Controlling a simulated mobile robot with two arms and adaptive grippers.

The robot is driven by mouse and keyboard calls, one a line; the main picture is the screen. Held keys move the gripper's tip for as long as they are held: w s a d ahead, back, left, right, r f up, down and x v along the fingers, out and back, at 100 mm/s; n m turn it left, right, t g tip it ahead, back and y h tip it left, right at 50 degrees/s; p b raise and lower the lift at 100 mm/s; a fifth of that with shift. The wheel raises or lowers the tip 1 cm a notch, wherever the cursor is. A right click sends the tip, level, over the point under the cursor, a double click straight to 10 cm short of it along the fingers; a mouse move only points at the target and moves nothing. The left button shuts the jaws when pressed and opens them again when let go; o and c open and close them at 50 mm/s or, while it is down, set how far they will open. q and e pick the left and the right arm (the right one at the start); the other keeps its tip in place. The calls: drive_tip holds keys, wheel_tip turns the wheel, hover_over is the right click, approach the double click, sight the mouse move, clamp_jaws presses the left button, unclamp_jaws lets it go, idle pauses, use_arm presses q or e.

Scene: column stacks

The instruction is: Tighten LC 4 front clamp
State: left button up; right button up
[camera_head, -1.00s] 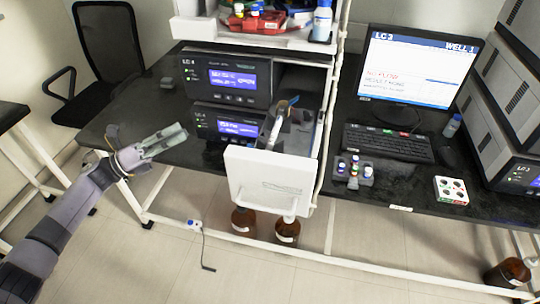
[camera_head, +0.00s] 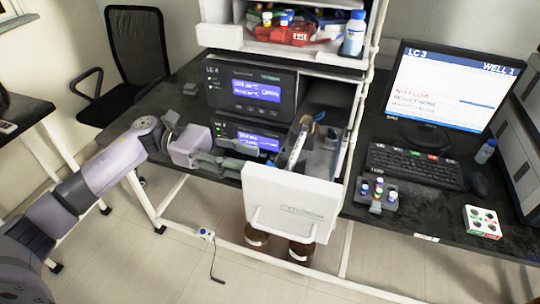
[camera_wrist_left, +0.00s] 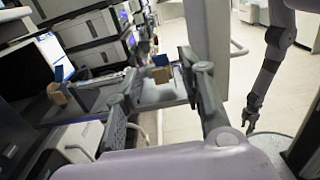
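The LC 4 stack (camera_head: 285,100) stands on the black bench with two lit blue displays. Its drawer is pulled out, with a white front panel (camera_head: 290,200) and handle. A light column (camera_head: 298,145) lies in the drawer among dark holder parts; the front clamp cannot be made out clearly, nor whether it is tight. My left gripper (camera_head: 258,158) is at the drawer's left side, just behind the white panel, with its fingers toward the drawer. An arm at that view's right ends in a small gripper (camera_wrist_left: 250,122), apparently my right one.
A shelf with bins and a bottle (camera_head: 354,33) hangs above. Right of the drawer are a white post, a keyboard (camera_head: 418,165), a vial rack (camera_head: 376,195) and the LC 3 monitor (camera_head: 450,85). Brown bottles (camera_head: 301,250) stand below the drawer.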

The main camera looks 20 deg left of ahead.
use_arm(q)
drive_tip(key=d+p, duration=0.1)
drive_tip(key=d, duration=0.3)
drive_tip(key=shift+s+d+r, duration=0.1)
drive_tip(key=shift+d+r, duration=0.05)
drive_tip(key=shift+d, duration=0.25)
drive_tip(key=shift+d+p, duration=0.35)
drive_tip(key=shift+d, duration=0.35)
drive_tip(key=shift+c, duration=0.2)
clamp_jaws()
